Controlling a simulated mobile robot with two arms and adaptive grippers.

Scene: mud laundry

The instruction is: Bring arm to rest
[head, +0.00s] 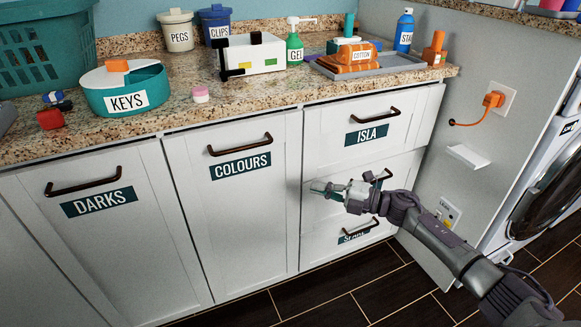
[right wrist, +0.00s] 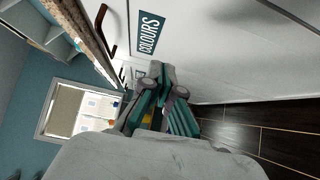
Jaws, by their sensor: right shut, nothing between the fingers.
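My right arm comes in from the lower right in the head view. Its gripper (head: 327,190) is held in front of the drawer stack, pointing left, and covers part of the middle drawer. In the right wrist view the gripper (right wrist: 160,92) has its fingers together with nothing between them, and the COLOURS cabinet front (right wrist: 205,50) is beyond it. I cannot tell from these views whether the gripper touches the drawer front. My left arm and gripper are not in view.
The granite counter (head: 255,95) above holds a teal KEYS tub (head: 124,88), a white box (head: 255,53), a green bottle (head: 294,45) and a grey tray (head: 385,66). Handles stick out from the cabinets. An orange plug (head: 493,99) and a washer (head: 548,190) are at right. The dark floor (head: 350,290) is clear.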

